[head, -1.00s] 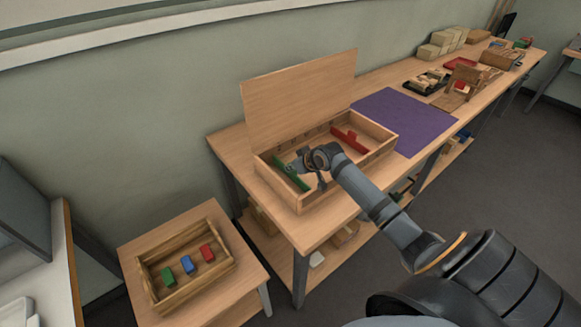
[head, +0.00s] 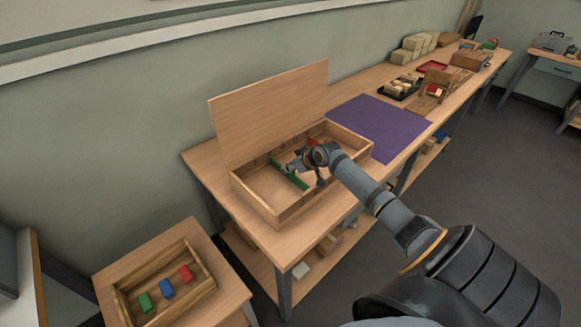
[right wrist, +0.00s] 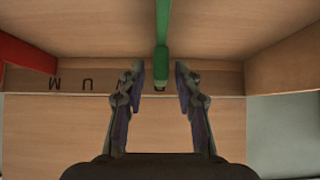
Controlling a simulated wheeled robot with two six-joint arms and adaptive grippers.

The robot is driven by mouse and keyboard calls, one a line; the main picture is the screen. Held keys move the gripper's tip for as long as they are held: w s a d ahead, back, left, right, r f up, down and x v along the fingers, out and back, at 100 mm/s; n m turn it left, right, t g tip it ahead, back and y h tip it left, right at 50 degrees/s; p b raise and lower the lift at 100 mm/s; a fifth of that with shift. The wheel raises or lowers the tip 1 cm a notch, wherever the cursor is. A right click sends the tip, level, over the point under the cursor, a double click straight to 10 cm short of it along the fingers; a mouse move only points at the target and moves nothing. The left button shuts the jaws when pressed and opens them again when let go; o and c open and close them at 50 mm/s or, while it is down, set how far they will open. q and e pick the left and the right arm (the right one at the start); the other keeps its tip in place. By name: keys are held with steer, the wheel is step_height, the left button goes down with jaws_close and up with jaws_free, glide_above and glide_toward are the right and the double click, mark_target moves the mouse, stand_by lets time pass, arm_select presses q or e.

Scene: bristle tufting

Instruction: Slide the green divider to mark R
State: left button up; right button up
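The green divider (head: 289,173) stands across the inside of an open wooden box (head: 255,203) in the head view. In the right wrist view it is the green bar (right wrist: 162,40) at top centre. My right gripper (right wrist: 160,75) is open, its two fingers on either side of the divider's near end with a visible gap on each side. Upside-down dark letters mark the box wall, with M (right wrist: 55,85) and U (right wrist: 87,85) readable. Other letters are partly hidden by the fingers and divider; I cannot make out R. My left gripper is out of view.
A red divider (right wrist: 25,55) stands in the same box, on the M side. The raised lid (head: 270,115) is behind the box. A purple mat (head: 380,125) lies to its right. A small tray (head: 125,308) with green, blue and red blocks is at lower left.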

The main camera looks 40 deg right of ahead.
steer(key=shift+s+r, duration=0.2)
steer(key=v, duration=0.6)
steer(key=shift+s+d+r, duration=0.1)
steer(key=shift+s+d, duration=0.05)
steer(key=shift+s+r, duration=0.2)
steer(key=shift+r, duration=0.05)
